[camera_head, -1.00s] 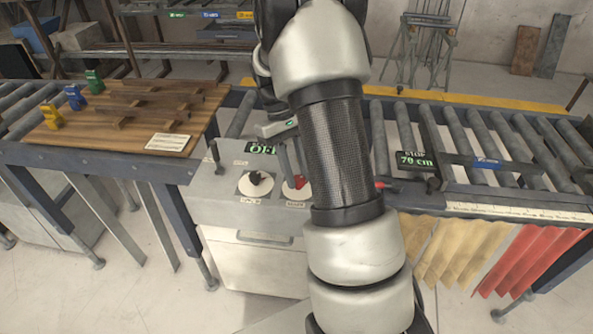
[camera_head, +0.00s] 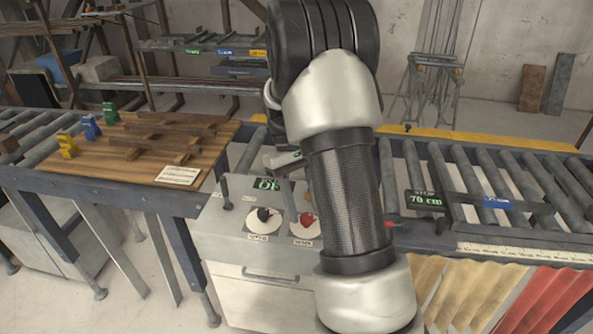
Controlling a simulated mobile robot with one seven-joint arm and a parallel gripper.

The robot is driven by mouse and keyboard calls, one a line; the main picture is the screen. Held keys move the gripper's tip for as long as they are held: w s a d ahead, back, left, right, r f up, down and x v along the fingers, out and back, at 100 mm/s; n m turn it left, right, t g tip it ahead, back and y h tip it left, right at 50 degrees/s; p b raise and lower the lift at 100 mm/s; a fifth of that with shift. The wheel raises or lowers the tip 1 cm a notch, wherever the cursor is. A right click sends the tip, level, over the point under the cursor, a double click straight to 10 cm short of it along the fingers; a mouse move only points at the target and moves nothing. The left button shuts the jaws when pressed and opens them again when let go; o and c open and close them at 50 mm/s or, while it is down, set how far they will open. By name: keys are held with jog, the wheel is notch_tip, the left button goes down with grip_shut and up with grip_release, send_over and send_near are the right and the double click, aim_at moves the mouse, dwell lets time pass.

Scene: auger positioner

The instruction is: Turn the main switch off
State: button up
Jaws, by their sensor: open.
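A grey control box (camera_head: 225,240) stands between the two benches. On its top are two round white dials, one with a black knob (camera_head: 264,214) and one with a red knob (camera_head: 307,220). Their labels are too small to read, so I cannot tell which is the main switch. A small green display (camera_head: 267,184) behind them is partly covered and shows "OF". My gripper (camera_head: 298,200) is open, over the box at the red knob and partly hidden behind my arm. I cannot tell whether it touches the knob.
A dark lever (camera_head: 226,192) stands at the box's left. A wooden board (camera_head: 130,165) with sticks and coloured blocks lies on the left bench. At right is a roller conveyor (camera_head: 480,180) with a stop showing "70 cm" (camera_head: 424,200).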

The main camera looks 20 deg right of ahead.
jog(key=v, duration=1.6)
jog(key=shift+s, duration=0.1)
jog(key=s+a+r+t, duration=0.5)
jog(key=s+a+r, duration=0.15)
jog(key=s, duration=0.35)
jog(key=s+a+f+m+t, duration=0.1)
jog(key=s+a+t, duration=0.1)
jog(key=s, duration=0.4)
jog(key=s+a+f+m+t, duration=0.1)
jog(key=s+a+f+t, duration=0.1)
jog(key=s, duration=0.5)
jog(key=shift+a+t+y, duration=0.25)
jog(key=shift+t+y, duration=0.15)
jog(key=shift+t, duration=0.2)
